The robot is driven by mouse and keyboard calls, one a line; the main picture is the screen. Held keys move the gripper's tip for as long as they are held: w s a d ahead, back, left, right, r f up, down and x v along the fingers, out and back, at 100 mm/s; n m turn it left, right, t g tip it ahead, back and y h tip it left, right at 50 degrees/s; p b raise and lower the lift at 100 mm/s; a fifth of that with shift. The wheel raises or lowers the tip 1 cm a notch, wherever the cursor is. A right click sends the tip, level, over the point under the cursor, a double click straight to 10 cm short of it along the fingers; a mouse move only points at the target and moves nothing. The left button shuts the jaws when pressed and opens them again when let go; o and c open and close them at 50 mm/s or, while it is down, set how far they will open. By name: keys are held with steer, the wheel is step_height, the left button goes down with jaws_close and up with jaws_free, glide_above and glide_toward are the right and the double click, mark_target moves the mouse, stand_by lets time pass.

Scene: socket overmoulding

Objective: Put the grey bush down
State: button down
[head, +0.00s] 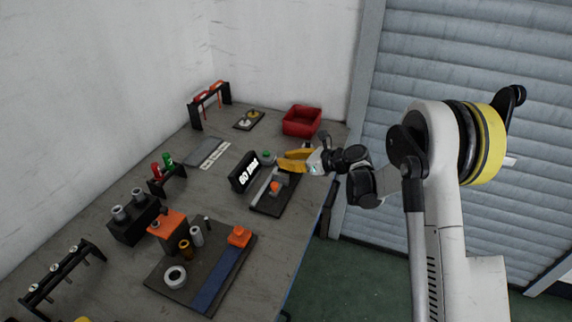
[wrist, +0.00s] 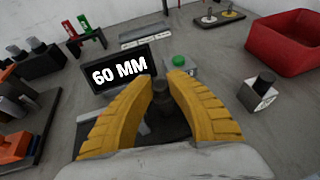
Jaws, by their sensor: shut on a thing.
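My gripper (wrist: 163,82) has two yellow fingers. It is shut on a small dark grey cylinder, the grey bush (wrist: 162,93), which shows between the fingers in the wrist view. In the head view my gripper (head: 285,161) hangs over the right part of the bench, at the far end of a dark fixture tray (head: 266,207) with an orange part. The bush cannot be made out there. The black "60 MM" sign (head: 243,171) stands just left of my gripper; it also shows in the wrist view (wrist: 118,73).
A green button box (wrist: 180,65) stands close beyond the fingers. A red bin (head: 302,121) is at the back right. A small white block with a dark knob (wrist: 258,92) is to the right. A dark board (head: 170,270) with several parts lies in front.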

steer(key=shift+f, duration=0.15)
steer(key=shift+f, duration=0.15)
steer(key=c, duration=1.4)
jaws_free()
